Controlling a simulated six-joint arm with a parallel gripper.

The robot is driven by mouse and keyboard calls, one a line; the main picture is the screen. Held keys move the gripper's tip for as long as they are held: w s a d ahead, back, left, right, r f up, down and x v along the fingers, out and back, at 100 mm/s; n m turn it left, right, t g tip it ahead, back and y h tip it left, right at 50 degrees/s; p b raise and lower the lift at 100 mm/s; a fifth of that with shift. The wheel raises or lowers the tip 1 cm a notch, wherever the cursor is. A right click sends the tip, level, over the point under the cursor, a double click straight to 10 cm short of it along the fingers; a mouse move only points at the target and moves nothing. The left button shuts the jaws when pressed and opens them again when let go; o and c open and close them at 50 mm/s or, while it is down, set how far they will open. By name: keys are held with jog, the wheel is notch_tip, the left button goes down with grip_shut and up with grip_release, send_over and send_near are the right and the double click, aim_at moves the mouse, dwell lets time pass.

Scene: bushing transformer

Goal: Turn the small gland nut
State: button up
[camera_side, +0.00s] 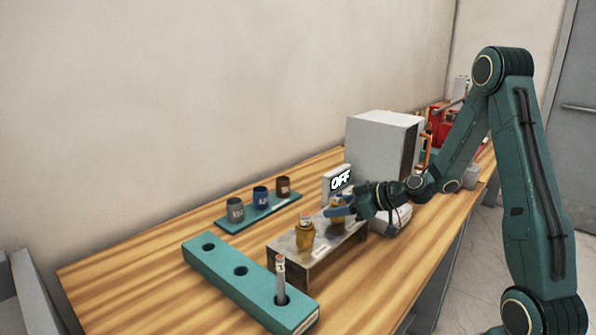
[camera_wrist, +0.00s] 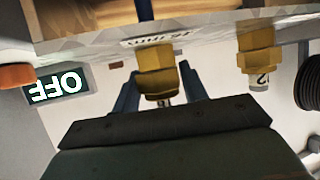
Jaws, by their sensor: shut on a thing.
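My gripper (camera_side: 346,210) is at the far brass gland on the metal stand (camera_side: 318,252). Its two blue fingers (camera_wrist: 159,88) stand on either side of a brass hex gland nut (camera_wrist: 156,62) and are shut on it in the wrist view. The same nut (camera_side: 337,201) is partly hidden by the fingers in the side view. A second brass gland (camera_side: 304,236) stands on the near end of the stand, apart from my gripper. It shows at the right in the wrist view (camera_wrist: 259,52), with a "2" on its tip.
An "OFF" display (camera_side: 341,181) stands behind the stand, beside a grey box (camera_side: 381,146). A green block (camera_side: 222,265) with holes holds an upright peg (camera_side: 281,276). A green plate (camera_side: 232,223) carries grey, blue and brown cups. The front left table is bare.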

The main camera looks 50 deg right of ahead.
jog(key=shift+n+g+y, duration=0.4)
jog(key=shift+n+y, duration=0.5)
jog(key=shift+n+g+y, duration=0.3)
jog(key=shift+n+y, duration=0.6)
jog(key=shift+g, duration=0.3)
jog(key=o, duration=1.8)
jog(key=shift+c, duration=0.2)
jog(key=shift+v, duration=3)
jog(key=shift+d, duration=0.1)
